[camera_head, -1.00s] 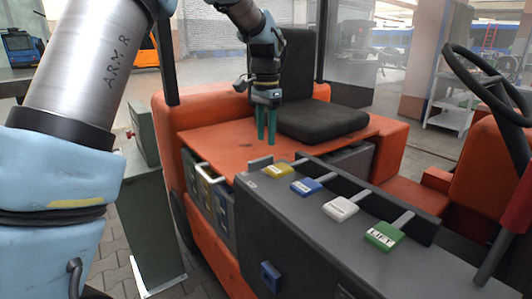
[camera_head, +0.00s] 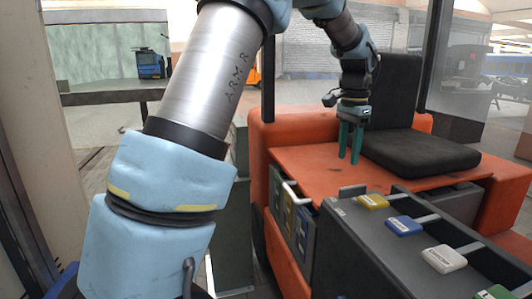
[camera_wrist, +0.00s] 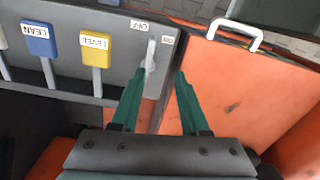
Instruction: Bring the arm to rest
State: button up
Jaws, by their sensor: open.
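My gripper (camera_head: 350,143) hangs from my bent arm with its two green fingers pointing down, above the orange deck (camera_head: 310,172) of the vehicle and left of the black seat. In the wrist view my gripper (camera_wrist: 155,85) shows its fingers spread apart with nothing between them. Below the fingers lies the edge between the dark grey control panel and the orange deck (camera_wrist: 230,85). My arm's thick silver and light blue links fill the left middle of the head view.
A control panel (camera_head: 400,262) carries a yellow lever (camera_head: 372,202), a blue lever (camera_head: 404,226) and a white lever (camera_head: 443,258). A small grey switch (camera_wrist: 150,55) sits by OFF and ON labels. The black seat (camera_head: 415,150) stands right of my gripper. A white handle (camera_head: 296,193) juts from the side.

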jog(key=a+f+n, duration=0.3)
jog(key=a, duration=0.6)
jog(key=a+f+n, duration=0.2)
jog(key=a+n, duration=0.1)
jog(key=a, duration=0.5)
jog(key=s+a+f+n, duration=0.3)
jog(key=s+a, duration=0.2)
jog(key=a, duration=0.3)
jog(key=s+a+f+n+t, duration=0.1)
jog(key=s+a+f+n, duration=0.2)
jog(key=s+a, duration=0.3)
jog(key=shift+s+a+f+n, duration=0.25)
jog(key=shift+a+n, duration=0.35)
jog(key=shift+a, duration=0.4)
